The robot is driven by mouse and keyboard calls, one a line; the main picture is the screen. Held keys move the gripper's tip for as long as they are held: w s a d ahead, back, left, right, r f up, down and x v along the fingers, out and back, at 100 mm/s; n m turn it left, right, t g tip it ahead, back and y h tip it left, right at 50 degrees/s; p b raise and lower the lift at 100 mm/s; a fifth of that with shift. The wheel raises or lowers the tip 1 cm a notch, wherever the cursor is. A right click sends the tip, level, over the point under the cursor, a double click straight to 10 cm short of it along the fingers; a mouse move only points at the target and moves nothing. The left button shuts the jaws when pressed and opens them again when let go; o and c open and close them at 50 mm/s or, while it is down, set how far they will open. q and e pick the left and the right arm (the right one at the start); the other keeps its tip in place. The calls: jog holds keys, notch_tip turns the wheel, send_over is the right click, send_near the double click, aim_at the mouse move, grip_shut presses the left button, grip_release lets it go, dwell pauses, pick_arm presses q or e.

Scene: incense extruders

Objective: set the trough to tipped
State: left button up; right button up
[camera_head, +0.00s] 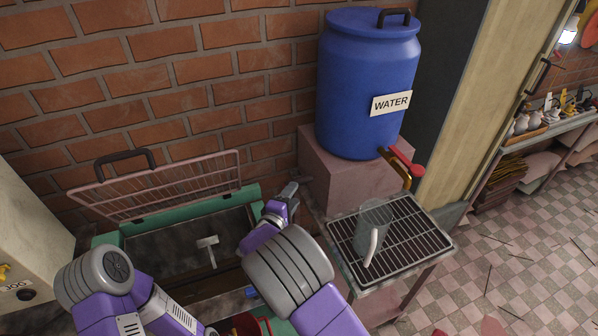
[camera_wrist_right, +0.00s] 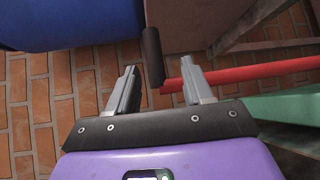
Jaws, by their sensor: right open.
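The trough (camera_head: 127,229) is a green-rimmed box at the lower left of the head view, with a dark interior and a pale T-shaped part (camera_head: 208,248) inside. Its wire guard (camera_head: 160,184) stands raised against the brick wall. My right gripper (camera_head: 287,197) is open beside the trough's right end. In the right wrist view, a red bar (camera_wrist_right: 240,73) with a dark grip (camera_wrist_right: 152,57) shows beyond and between the open fingers (camera_wrist_right: 160,90). I cannot tell whether they touch it. My arms hide the trough's front. My left gripper is out of view.
A blue water barrel (camera_head: 365,85) with a red-handled tap (camera_head: 403,162) stands on a pinkish block (camera_head: 340,180) close to my right gripper. A glass jug (camera_head: 374,222) stands on a grated stand (camera_head: 425,243). The checkered floor at right is mostly clear.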

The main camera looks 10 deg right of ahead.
aim_at(301, 181)
jog(key=shift+r+b+x, duration=0.15)
jog(key=shift+b+x, duration=0.1)
jog(key=shift+x, duration=1)
jog(key=shift+r+b+x, duration=0.2)
jog(key=shift+x, duration=1)
jog(key=shift+r+b+x, duration=0.15)
jog(key=shift+b+x, duration=0.1)
jog(key=shift+x, duration=1)
grip_shut()
